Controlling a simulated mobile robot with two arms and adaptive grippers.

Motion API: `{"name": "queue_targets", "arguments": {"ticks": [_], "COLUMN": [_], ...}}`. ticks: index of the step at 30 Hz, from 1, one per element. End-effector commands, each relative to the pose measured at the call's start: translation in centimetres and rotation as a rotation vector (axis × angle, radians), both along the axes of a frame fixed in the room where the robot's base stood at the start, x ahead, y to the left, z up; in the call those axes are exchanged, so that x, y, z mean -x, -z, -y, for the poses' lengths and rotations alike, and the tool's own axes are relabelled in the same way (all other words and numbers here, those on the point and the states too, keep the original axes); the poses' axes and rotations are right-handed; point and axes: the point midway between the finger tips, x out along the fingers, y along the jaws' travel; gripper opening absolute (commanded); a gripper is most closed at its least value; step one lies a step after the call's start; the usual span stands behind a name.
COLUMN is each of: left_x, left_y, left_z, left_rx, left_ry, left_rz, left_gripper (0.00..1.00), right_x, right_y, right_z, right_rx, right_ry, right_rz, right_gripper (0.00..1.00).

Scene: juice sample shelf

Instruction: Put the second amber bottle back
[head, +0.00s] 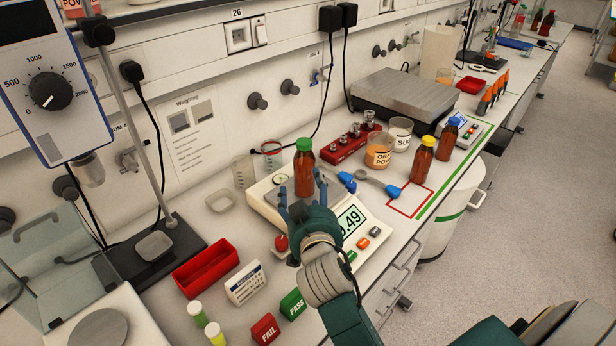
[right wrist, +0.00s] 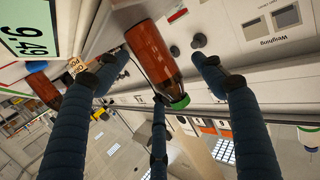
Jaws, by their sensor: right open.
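An amber bottle with a green cap (head: 305,172) stands upright on the pan of the white weighing scale (head: 262,198). The scale's display reads about 9.49 in the right wrist view. My right gripper (head: 302,198) is open in front of this bottle, its fingers spread at either side of it. In the right wrist view the bottle (right wrist: 152,58) shows between the open fingers; contact cannot be told. An amber bottle with a yellow cap (head: 423,161) and one with a blue cap (head: 447,140) stand upright to the right, beside a red square outline (head: 410,201). My left gripper is not in view.
An orange powder jar (head: 379,152), a sugar jar (head: 400,133) and a blue-handled scoop (head: 376,184) lie between the scale and the right-hand bottles. A red tray (head: 206,268), FAIL block (head: 265,328) and PASS block (head: 293,303) are left of the scale. The red outline is empty.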

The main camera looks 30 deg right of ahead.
Motion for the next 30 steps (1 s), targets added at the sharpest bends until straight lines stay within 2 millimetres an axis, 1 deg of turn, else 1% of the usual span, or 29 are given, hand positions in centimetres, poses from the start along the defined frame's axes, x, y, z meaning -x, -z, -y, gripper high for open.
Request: {"name": "queue_targets", "arguments": {"ticks": [1,3,9,12,14,17,21,27,30], "left_x": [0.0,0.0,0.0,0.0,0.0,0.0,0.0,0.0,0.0], "left_y": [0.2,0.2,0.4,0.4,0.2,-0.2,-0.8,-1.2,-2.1], "left_z": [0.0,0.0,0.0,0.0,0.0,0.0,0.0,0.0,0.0], "left_rx": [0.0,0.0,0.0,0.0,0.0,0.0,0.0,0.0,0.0], "left_ry": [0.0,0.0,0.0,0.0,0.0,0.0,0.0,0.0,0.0], "left_rz": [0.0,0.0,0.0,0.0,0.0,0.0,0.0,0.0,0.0], "left_gripper": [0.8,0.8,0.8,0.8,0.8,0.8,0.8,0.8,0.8], "right_x": [-0.8,-1.0,-0.2,0.2,0.1,-0.9,-2.6,-3.8,-4.6], "right_y": [-0.5,-0.8,-1.7,-1.9,-1.9,-1.5,-0.7,0.1,0.1], "right_z": [-0.5,-0.7,-0.7,-0.6,-0.3,0.4,1.8,2.7,3.2], "right_rx": [-0.012,-0.028,-0.057,-0.064,-0.064,-0.063,-0.063,-0.067,-0.065], "right_ry": [0.031,0.087,0.228,0.268,0.279,0.284,0.284,0.282,0.282], "right_rz": [-0.027,-0.076,-0.16,-0.178,-0.183,-0.187,-0.187,-0.187,-0.187], "right_gripper": [0.68,0.68,0.68,0.68,0.68,0.68,0.68,0.68,0.68]}}
